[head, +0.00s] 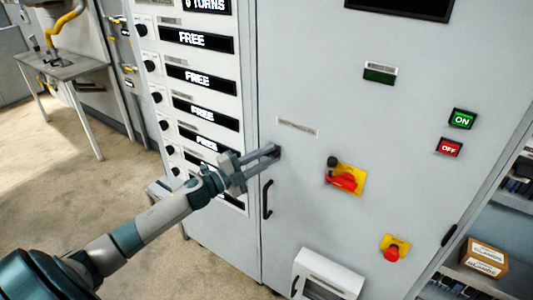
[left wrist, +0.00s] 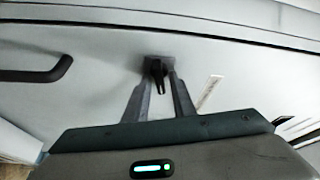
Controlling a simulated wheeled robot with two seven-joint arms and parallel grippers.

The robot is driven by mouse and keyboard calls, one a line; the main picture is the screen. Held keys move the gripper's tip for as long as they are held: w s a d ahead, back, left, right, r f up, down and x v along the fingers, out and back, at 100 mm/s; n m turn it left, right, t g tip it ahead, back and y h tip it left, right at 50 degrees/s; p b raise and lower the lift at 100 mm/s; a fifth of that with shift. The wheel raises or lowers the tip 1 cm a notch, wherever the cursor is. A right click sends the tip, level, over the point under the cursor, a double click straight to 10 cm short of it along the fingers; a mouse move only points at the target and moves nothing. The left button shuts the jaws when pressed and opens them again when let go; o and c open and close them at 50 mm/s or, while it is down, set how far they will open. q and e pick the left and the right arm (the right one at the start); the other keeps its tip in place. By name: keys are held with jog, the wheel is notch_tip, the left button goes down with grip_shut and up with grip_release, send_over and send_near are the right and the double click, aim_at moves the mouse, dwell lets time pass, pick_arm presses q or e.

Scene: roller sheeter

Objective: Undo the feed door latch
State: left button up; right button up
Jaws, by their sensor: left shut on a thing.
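The feed door latch (head: 277,150) is a small dark turn piece on the grey cabinet door (head: 320,215), near the door's left edge. It shows as a black knob (left wrist: 156,66) in the left wrist view. My left gripper (head: 272,153) reaches in from the left and is shut on the latch, one finger on each side; the fingers (left wrist: 158,84) show in the left wrist view too. They partly hide the latch in the head view. My right gripper is in neither view.
A black door handle (head: 267,199) sits just below the latch; it also shows in the left wrist view (left wrist: 40,70). A red rotary switch (head: 343,181) on a yellow plate and a red stop button (head: 391,253) are to the right. A white box (head: 328,274) juts out below.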

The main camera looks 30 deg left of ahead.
pick_arm(q)
jog(key=shift+m+g+p, duration=0.6)
jog(key=shift+m+p, duration=0.35)
jog(key=shift+m, duration=0.55)
jog(key=o, duration=0.7)
jog(key=shift+s, duration=0.1)
jog(key=shift+b+v, duration=3.3)
jog(key=shift+v, duration=5.25)
